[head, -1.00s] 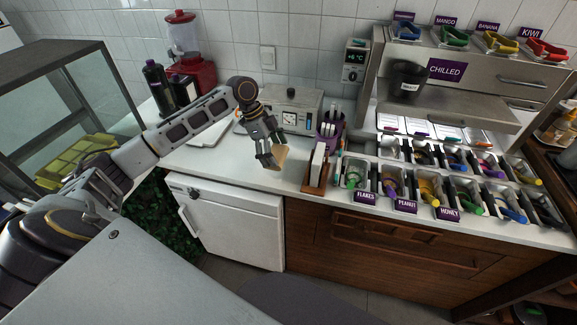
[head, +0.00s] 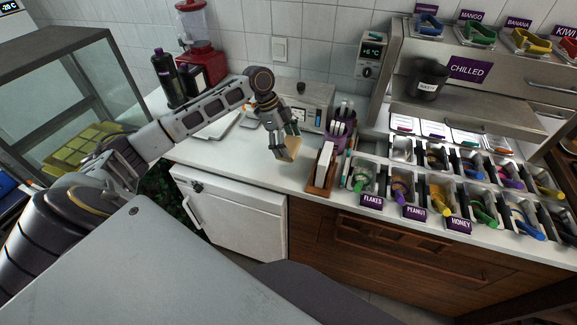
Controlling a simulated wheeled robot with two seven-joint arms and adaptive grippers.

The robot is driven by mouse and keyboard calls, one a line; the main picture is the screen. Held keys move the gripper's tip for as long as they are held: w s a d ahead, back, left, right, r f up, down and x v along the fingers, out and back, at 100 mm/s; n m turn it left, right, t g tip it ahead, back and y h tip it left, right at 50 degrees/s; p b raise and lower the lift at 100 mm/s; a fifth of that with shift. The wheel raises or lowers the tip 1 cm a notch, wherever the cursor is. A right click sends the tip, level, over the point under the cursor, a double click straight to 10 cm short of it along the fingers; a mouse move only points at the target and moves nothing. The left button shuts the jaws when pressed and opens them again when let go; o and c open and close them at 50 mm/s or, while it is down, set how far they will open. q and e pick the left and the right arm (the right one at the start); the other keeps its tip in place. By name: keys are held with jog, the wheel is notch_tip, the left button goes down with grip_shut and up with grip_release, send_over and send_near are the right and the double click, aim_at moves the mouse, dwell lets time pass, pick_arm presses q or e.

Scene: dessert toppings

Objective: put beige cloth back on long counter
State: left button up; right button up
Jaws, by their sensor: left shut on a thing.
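The beige cloth (head: 292,147) hangs as a small folded piece from the fingers of my left gripper (head: 284,150). The left gripper is shut on it, and the fingers hide part of it. Cloth and gripper are over the white long counter (head: 245,160), just left of a wooden card holder. I cannot tell whether the cloth's lower edge touches the counter. My right gripper is not in view.
The wooden holder (head: 322,172) stands close to the right of the cloth. Topping bins with coloured handles (head: 440,195) fill the counter's right. A steel appliance (head: 305,104) is behind the gripper. The counter's front is clear left of the holder.

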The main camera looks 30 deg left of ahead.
pick_arm(q)
notch_tip(320, 180, down, 4)
jog(key=shift+f, duration=0.15)
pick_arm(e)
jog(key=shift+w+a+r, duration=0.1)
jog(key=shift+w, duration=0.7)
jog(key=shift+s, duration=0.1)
pick_arm(q)
jog(key=shift+f, duration=2.55)
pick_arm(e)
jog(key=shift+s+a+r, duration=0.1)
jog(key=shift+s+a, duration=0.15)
pick_arm(q)
jog(key=shift+f, duration=0.1)
jog(key=o, duration=0.8)
jog(key=shift+c, duration=0.2)
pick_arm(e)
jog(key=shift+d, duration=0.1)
